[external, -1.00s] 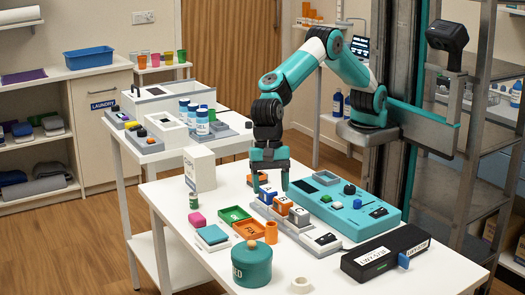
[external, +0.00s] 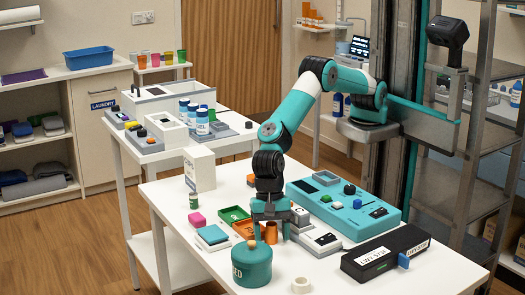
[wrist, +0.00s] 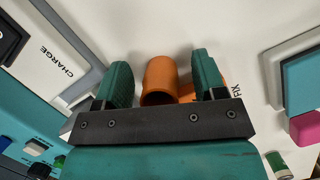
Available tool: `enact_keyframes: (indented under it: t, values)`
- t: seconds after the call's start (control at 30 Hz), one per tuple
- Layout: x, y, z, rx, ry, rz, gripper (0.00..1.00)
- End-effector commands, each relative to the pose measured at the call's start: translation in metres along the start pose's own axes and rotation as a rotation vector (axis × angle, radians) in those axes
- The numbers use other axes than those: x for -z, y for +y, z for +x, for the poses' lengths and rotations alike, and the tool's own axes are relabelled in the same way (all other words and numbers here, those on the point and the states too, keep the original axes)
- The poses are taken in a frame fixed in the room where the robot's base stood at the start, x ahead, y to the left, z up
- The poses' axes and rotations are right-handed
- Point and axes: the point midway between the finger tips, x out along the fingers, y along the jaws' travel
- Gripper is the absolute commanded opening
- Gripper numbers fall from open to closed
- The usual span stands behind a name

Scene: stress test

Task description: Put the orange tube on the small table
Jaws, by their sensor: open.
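The orange tube (external: 271,234) stands upright on the white front table (external: 205,268), beside the orange FIX tray (external: 245,230). In the wrist view the tube (wrist: 160,76) is between my two teal fingers, with a gap on each side. My gripper (external: 272,232) points down over it, open and holding nothing; it also shows in the wrist view (wrist: 162,76). The fingers partly hide the tube in the external view. A small white table (external: 163,68) with coloured cups on it stands at the back left, by the wall; I cannot tell if it is the task's small table.
A teal lidded pot (external: 251,266) stands close in front of my gripper. The grey CHARGE rack (external: 318,241), teal panel (external: 345,207) and black case (external: 385,253) lie to the right. A green tray (external: 233,214) is behind left. A white side table (external: 160,157) carries bottles.

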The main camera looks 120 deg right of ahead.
Motion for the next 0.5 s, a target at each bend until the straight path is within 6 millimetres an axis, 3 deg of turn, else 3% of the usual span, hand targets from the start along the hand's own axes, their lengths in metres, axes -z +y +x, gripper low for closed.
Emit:
enact_keyframes:
  t: [0.13,0.33,0.5]
  values:
    - [-0.0002,0.0001,-0.0003,0.0,0.0,0.0,0.62]
    - [-0.0001,0.0001,-0.0004,0.0,0.0,0.0,0.16]
    - [-0.0002,0.0001,-0.0006,0.0,0.0,0.0,0.08]
